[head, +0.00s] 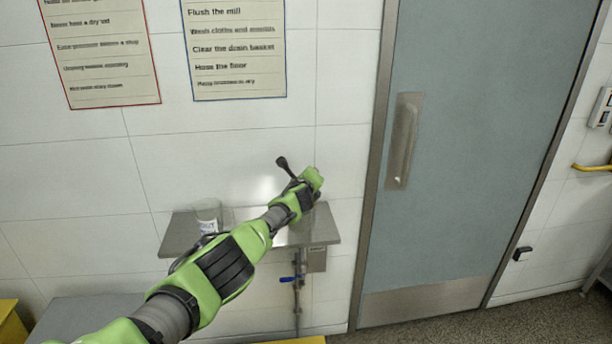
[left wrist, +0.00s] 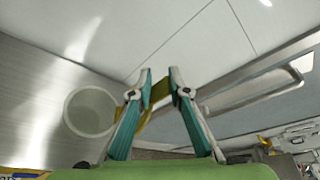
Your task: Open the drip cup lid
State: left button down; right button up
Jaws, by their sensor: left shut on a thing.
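My left arm reaches over the steel shelf in the head view, with my left gripper hidden beyond the green wrist. In the left wrist view my left gripper (left wrist: 160,75) is shut on a thin yellow piece (left wrist: 157,92) between its teal fingers. I cannot tell whether this piece is the drip cup lid. A round pale rim (left wrist: 90,111), perhaps a cup, shows left of the fingers against the steel. In the head view a clear labelled cup (head: 208,216) stands on the left of the shelf. My right gripper is not in view.
The steel shelf (head: 180,235) is fixed to a white tiled wall, with a blue-handled valve (head: 290,279) below it. A grey door (head: 470,150) with a steel handle plate (head: 404,140) stands to the right. Two notices hang above.

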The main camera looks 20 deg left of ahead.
pick_arm(q)
jog(key=shift+w+d+f, duration=0.1)
jog(key=shift+d+f, duration=0.2)
jog(key=shift+d, duration=0.35)
jog(key=c, duration=2.3)
grip_release()
jog(key=shift+f, duration=0.1)
jog(key=shift+s, duration=0.5)
jog(key=shift+d+r+v, duration=0.1)
jog(key=shift+v, duration=1.7)
jog(key=shift+d+r+v, duration=0.1)
jog(key=shift+d+v, duration=0.05)
jog(key=shift+v, duration=1.7)
jog(key=shift+d+r+v, duration=0.1)
jog(key=shift+r+v, duration=0.05)
jog(key=shift+v, duration=1.65)
jog(key=shift+w, duration=0.2)
